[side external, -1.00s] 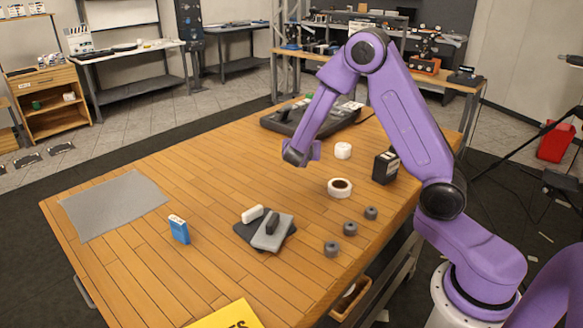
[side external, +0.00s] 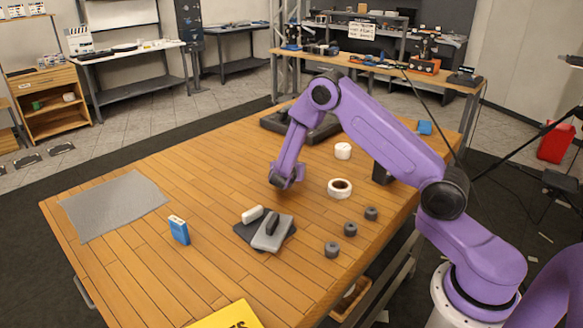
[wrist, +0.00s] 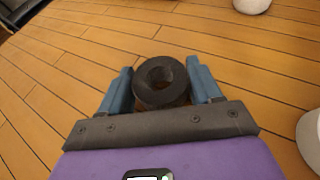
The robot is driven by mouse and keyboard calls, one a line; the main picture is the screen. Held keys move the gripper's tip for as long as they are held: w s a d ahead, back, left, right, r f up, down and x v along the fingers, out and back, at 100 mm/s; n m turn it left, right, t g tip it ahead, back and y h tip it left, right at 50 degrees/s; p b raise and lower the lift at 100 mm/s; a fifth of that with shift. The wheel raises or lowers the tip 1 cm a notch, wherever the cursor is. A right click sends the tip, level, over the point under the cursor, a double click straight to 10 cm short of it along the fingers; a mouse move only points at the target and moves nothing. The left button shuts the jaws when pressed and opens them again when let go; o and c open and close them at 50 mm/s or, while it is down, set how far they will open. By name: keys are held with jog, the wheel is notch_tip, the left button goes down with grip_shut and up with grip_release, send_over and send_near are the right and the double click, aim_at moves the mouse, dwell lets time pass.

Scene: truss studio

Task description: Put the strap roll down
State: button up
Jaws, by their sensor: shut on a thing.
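The strap roll (wrist: 160,80) is a small dark ring with a hole in its top, seen between the two blue fingers in the wrist view. My gripper (wrist: 161,88) is shut on it, with one finger on each side. In the side external view my gripper (side external: 282,181) points down at mid-table, left of the white tape roll. The roll is only a dark patch at the fingertips there. I cannot tell whether its underside touches the wooden table (side external: 190,187).
A white tape roll (side external: 340,188) and a smaller white roll (side external: 343,150) stand to the right. Three dark rings (side external: 350,228) stand near the right edge. A grey pad stack (side external: 265,232) lies in front, a blue box (side external: 179,230) front left. Table around the gripper is clear.

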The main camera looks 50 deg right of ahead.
jog(key=shift+f, duration=0.15)
jog(key=o, duration=1)
jog(key=shift+o, duration=0.2)
jog(key=shift+s+a+r, duration=0.1)
jog(key=shift+a+r, duration=0.15)
jog(key=v, duration=1.1)
jog(key=shift+s+a+r, duration=0.15)
jog(key=shift+s+a, duration=0.05)
jog(key=shift+s, duration=0.05)
jog(key=s+a+r+m+g+y, duration=0.2)
jog(key=s+a+m+y, duration=0.1)
jog(key=s, duration=0.9)
jog(key=s+a+r+m+g+y, duration=0.2)
jog(key=s+a+r+m+y, duration=0.1)
jog(key=s, duration=0.9)
jog(key=s+a+r+m+g+y, duration=0.2)
jog(key=s+a+m+y, duration=0.3)
jog(key=s, duration=0.7)
jog(key=shift+r+m+g+y, duration=0.3)
jog(key=shift+m+g+y, duration=0.1)
jog(key=shift+g, duration=0.1)
jog(key=shift+w, duration=0.1)
